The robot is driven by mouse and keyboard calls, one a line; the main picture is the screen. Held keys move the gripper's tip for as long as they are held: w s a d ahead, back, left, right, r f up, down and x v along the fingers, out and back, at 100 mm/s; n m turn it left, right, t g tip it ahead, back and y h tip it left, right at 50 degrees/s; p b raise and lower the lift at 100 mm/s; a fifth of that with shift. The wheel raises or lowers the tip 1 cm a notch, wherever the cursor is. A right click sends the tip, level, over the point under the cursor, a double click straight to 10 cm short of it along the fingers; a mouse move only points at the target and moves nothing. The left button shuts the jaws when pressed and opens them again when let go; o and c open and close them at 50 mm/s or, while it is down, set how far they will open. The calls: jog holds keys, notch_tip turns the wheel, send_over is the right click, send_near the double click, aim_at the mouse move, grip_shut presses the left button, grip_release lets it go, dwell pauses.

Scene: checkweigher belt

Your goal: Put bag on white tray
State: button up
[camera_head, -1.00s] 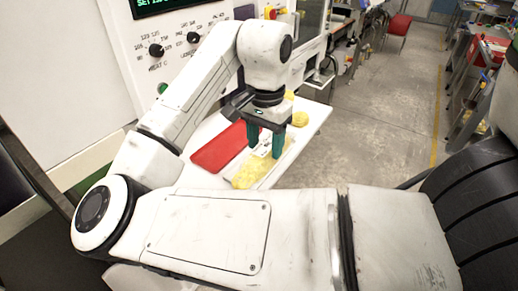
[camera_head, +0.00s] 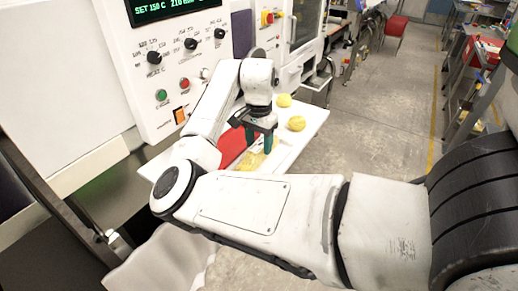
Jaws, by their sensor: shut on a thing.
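My gripper (camera_head: 260,142) points down over the white worktop with its two teal fingers shut on a bag. The bag (camera_head: 251,160) is yellowish and partly clear, and shows below and between the fingers. A pale tray (camera_head: 282,156), which looks like the white tray, lies under and to the right of the bag. I cannot tell whether the bag touches it. My own arm hides the near part of the bag and tray.
A red tray (camera_head: 230,148) lies left of the gripper. Two yellow lumps (camera_head: 284,100) (camera_head: 296,123) sit behind and to the right on the worktop (camera_head: 314,117). A control panel (camera_head: 178,60) with knobs rises at the left. The floor at the right is open.

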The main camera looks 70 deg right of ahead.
aim_at(259, 145)
jog(key=shift+f+p, duration=0.45)
jog(key=shift+f, duration=1.1)
jog(key=o, duration=1.3)
jog(key=shift+o, duration=0.2)
notch_tip(259, 145, up, 12)
jog(key=b, duration=0.1)
jog(key=shift+b, duration=0.4)
